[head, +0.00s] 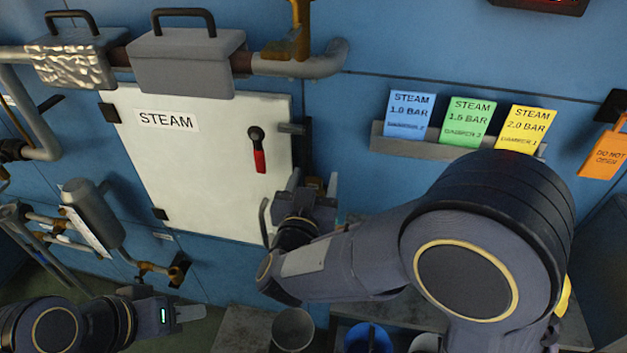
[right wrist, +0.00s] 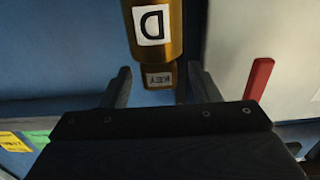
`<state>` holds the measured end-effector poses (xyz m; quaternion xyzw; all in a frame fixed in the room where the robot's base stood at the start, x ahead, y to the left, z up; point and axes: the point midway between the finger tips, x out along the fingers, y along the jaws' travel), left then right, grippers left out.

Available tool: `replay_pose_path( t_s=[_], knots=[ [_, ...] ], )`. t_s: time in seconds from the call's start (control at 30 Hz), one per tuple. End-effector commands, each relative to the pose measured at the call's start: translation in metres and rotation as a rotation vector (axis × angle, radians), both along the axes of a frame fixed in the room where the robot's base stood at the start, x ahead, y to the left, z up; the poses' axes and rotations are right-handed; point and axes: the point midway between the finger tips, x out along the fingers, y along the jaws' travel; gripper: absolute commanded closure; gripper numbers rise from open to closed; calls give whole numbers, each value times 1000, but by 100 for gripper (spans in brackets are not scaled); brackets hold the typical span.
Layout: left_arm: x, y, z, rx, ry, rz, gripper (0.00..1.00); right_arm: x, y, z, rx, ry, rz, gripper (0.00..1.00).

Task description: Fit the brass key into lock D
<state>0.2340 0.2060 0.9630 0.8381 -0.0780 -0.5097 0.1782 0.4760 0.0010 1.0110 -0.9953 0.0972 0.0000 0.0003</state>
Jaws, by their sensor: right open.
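In the right wrist view, lock D (right wrist: 158,30) is a brass cylinder with a white label reading D. The brass key (right wrist: 158,77), with a small KEY label, adjoins the end of the lock. I cannot tell how deep it sits. My right gripper (right wrist: 155,85) is open, with one finger on each side of the key and gaps showing. In the head view my right gripper (head: 313,183) is beside the right edge of the white door, and I cannot make out the key or lock there. My left gripper (head: 190,313) is low at left, away from them; its opening is unclear.
The white STEAM door (head: 200,190) has a red-handled lever (head: 260,160), also seen in the right wrist view (right wrist: 260,78). Pipes (head: 320,65) run above. A card rack (head: 420,147) is at right. Several cups, including a metal one (head: 293,329), stand below.

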Motion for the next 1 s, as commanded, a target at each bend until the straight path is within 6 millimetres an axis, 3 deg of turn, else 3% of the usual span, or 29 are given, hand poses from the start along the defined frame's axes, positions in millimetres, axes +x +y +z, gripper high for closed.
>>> replay_pose_path(
  t_s=[0.17,0.6,1.0],
  knots=[
    [0,0,-1,0,0,0,64,-8,2,-1,0,2,2,44],
    [0,0,-7,0,0,0,64,-72,15,-1,0,0,2,44],
    [0,0,-7,0,0,0,64,-77,15,0,0,0,0,44]
  ],
)
